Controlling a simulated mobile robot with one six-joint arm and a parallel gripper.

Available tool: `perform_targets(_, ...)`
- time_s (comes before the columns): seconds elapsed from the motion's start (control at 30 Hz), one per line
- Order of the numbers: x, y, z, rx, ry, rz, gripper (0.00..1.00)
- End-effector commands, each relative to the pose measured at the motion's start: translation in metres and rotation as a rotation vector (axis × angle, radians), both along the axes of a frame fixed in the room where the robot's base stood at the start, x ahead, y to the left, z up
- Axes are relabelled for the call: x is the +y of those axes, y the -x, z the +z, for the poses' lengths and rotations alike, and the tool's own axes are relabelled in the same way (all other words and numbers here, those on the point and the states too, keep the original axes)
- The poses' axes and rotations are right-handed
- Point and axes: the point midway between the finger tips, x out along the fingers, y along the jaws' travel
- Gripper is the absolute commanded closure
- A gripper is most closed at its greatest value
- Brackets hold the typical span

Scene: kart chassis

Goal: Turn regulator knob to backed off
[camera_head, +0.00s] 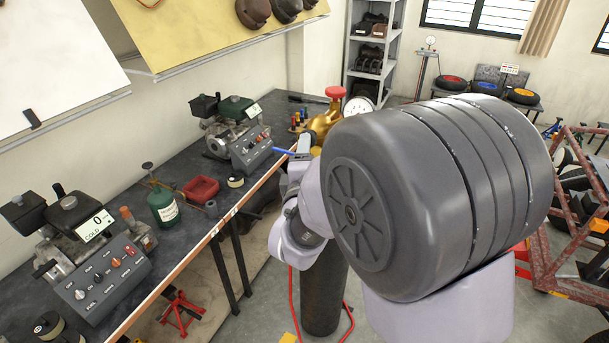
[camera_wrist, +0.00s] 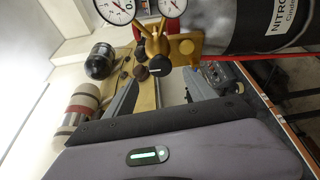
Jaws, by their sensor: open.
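The brass regulator (camera_wrist: 155,45) shows at the top of the wrist view, with two white-faced gauges (camera_wrist: 115,9) above it. Its black knob (camera_wrist: 157,64) faces me and carries a short white mark. My gripper (camera_wrist: 161,82) is open and empty. Its two fingers lie on either side of the knob in the picture, and the knob looks to be just beyond the tips, with no visible contact. In the head view the regulator (camera_head: 322,124) sits below a red handwheel (camera_head: 336,92); the knob is hidden there and my arm covers much of the area.
A cylinder labelled NITROGEN (camera_wrist: 285,18) lies across the upper right of the wrist view. In the head view a workbench (camera_head: 250,190) with control boxes (camera_head: 100,278) runs along the left. A red tubular frame (camera_head: 545,265) stands at the right.

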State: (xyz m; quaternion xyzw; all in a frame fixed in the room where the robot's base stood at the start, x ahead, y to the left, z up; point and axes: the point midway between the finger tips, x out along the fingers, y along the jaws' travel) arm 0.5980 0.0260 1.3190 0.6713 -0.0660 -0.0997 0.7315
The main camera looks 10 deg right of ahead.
Motion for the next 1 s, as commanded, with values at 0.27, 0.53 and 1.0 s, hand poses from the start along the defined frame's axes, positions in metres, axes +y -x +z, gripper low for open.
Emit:
perform_targets(0.27, 0.018, 0.071, 0.003, -0.002, 0.000, 0.003, 0.36)
perform_targets(0.53, 0.020, 0.085, 0.003, 0.000, 0.000, -0.001, 0.36)
perform_targets(1.0, 0.030, 0.147, -0.078, 0.274, -1.172, -0.025, 0.36)
